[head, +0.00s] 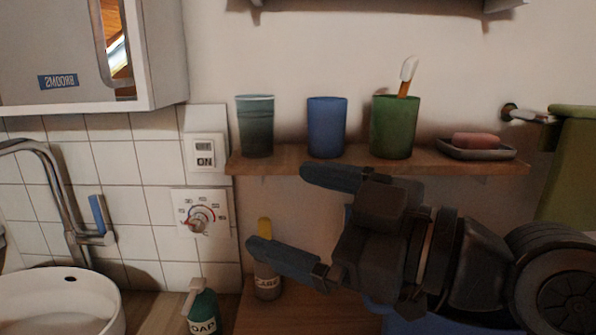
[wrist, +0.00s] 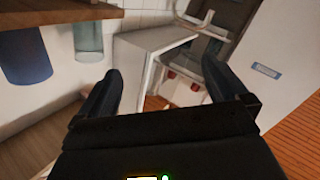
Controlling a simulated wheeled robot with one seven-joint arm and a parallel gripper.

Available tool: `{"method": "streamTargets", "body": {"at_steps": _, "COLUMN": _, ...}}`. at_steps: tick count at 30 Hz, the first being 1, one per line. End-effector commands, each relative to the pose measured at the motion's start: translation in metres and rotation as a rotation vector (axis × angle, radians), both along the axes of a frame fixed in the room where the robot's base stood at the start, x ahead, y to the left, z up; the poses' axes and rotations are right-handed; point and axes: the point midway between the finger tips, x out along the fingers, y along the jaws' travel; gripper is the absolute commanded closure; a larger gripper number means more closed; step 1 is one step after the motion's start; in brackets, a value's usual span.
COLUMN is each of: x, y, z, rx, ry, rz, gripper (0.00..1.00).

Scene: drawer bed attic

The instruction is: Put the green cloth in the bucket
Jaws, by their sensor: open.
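A green cloth (head: 572,165) hangs from a wall rail at the right edge of the head view; its lower part is hidden behind my arm. My gripper (head: 278,207) is open and empty, its fingers pointing left in front of the shelf, well left of the cloth. The wrist view shows the two fingers apart (wrist: 160,70) with nothing between them. A blue surface (head: 435,322) shows under my arm at the bottom; it may be the bucket, but most of it is hidden. The cloth does not show in the wrist view.
A wooden shelf (head: 290,164) holds a grey-green cup (head: 256,127), a blue cup (head: 327,127), a green cup (head: 394,127) with a toothbrush, and a soap dish (head: 476,152). Below are a soap bottle (head: 202,310), another bottle (head: 267,280) and a sink (head: 60,300).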

Motion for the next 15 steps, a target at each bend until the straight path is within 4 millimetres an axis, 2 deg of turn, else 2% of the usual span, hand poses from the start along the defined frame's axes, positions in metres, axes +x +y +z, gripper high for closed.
{"method": "streamTargets", "body": {"at_steps": 3, "x": 0.002, "y": -0.006, "z": -0.011, "rx": 0.167, "ry": 0.072, "rz": -0.099, "gripper": 0.00}}
{"method": "streamTargets", "body": {"at_steps": 8, "x": 0.002, "y": -0.024, "z": -0.035, "rx": 0.349, "ry": 0.165, "rz": -0.246, "gripper": 0.00}}
{"method": "streamTargets", "body": {"at_steps": 15, "x": -0.017, "y": -0.056, "z": -0.094, "rx": 0.541, "ry": 0.304, "rz": -0.480, "gripper": 0.00}}
